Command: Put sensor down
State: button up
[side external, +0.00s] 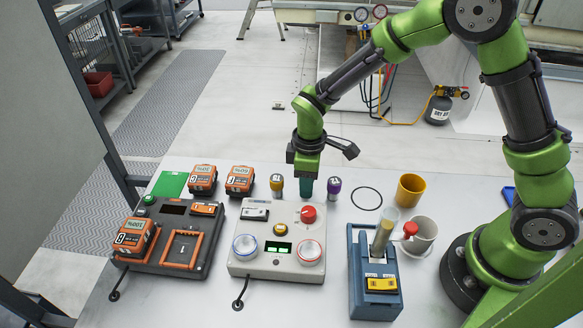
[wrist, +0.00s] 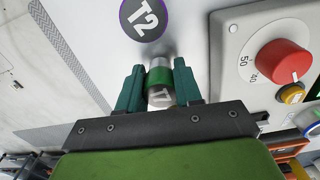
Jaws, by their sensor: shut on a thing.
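My gripper (side external: 306,188) points down just behind the grey control box, between a yellow-topped sensor (side external: 277,185) and a purple-topped sensor (side external: 334,188). In the wrist view its teal fingers are shut on a sensor with a green band (wrist: 159,77). In the side view the fingers hide that held sensor. Its lower end is close to the table, but I cannot tell whether it touches. The purple top, marked T2 (wrist: 145,17), shows beyond the fingers in the wrist view.
The control box (side external: 255,268) has a red knob (side external: 309,214) close to my gripper. An orange-and-black charger (side external: 180,270) stands left. A green mat (side external: 170,184) lies back left.

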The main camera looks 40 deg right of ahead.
jog(key=shift+f, duration=0.15)
jog(key=shift+f, duration=0.1)
jog(key=o, duration=1.1)
jog(key=shift+c, duration=0.2)
notch_tip(320, 180, up, 16)
jog(key=s+d+r+m+t+y, duration=0.1)
jog(key=s+d+r+m+t, duration=0.2)
jog(key=s, duration=0.4)
jog(key=s+d+r+m+t+y, duration=0.1)
jog(key=s+d+r+m+t, duration=0.2)
jog(key=s+m, duration=0.4)
jog(key=shift+s+d+r+m+t, duration=0.3)
jog(key=shift+s+d+r+m, duration=0.05)
jog(key=shift+d+r+m, duration=0.55)
jog(key=shift+o, duration=0.4)
jog(key=shift+s+f+m+t, duration=0.1)
jog(key=shift+s+m+t, duration=0.2)
jog(key=shift+s+m, duration=0.1)
